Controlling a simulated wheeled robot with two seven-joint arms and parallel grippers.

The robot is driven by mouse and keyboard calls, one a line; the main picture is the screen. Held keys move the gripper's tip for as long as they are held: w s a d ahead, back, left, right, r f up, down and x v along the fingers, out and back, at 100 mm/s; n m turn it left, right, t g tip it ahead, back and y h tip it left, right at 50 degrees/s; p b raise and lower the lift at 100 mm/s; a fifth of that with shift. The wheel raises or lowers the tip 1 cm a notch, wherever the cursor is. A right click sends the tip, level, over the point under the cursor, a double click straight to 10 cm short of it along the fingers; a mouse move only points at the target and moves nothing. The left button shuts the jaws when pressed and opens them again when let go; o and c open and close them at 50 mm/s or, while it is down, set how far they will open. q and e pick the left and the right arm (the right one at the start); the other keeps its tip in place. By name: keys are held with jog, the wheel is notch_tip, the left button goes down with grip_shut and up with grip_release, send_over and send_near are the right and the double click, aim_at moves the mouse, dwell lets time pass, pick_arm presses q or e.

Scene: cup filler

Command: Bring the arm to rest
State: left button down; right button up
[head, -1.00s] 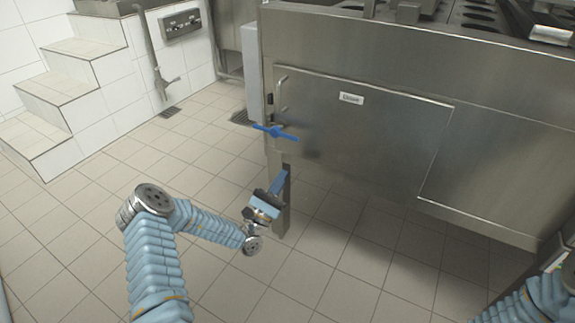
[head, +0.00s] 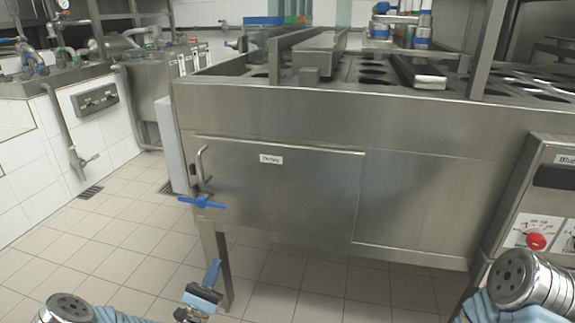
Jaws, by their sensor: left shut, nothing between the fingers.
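My left arm (head: 118,315) comes in at the bottom left, low over the tiled floor. My left gripper (head: 214,268) is blue and dark, points up and away, and is shut and empty. It overlaps the left leg of the steel machine in the picture, below the blue valve handle (head: 203,202); I cannot tell whether it touches the leg. My right arm (head: 520,284) shows only as a metal joint and blue sleeve at the bottom right; its gripper is out of view.
The steel cup filler (head: 280,190) fills the middle and right, with a control panel and red button (head: 536,241) at its right. Cup holes and rails are on top. White tiled steps and pipes stand at the left. The floor (head: 120,225) at the left is clear.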

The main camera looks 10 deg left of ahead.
pick_arm(q)
jog(key=s+d+f+m+g+h, duration=0.3)
jog(key=s+d+m+g+h, duration=0.25)
jog(key=d+g, duration=0.4)
jog(key=s+d+f+m+g+h, duration=0.35)
jog(key=d+m+g+h, duration=0.3)
jog(key=d+g, duration=0.35)
jog(key=s+d+f+m+g+y+p, duration=0.1)
jog(key=s+d+f+m+g+y, duration=0.25)
jog(key=s, duration=0.25)
jog(key=s+d+f+m+g+y, duration=0.2)
jog(key=s+f+m+g+y, duration=0.1)
jog(key=s+g, duration=0.25)
jog(key=s+a+f+m+y, duration=0.5)
jog(key=s+f+y, duration=0.1)
jog(key=y, duration=0.1)
jog(key=w+a+m+t+y, duration=0.1)
jog(key=w+m+t+y, duration=0.1)
jog(key=w+a+m+t+y+p, duration=0.1)
jog(key=t, duration=0.1)
jog(key=shift+w+a+f, duration=0.2)
jog(key=shift+a+f, duration=0.1)
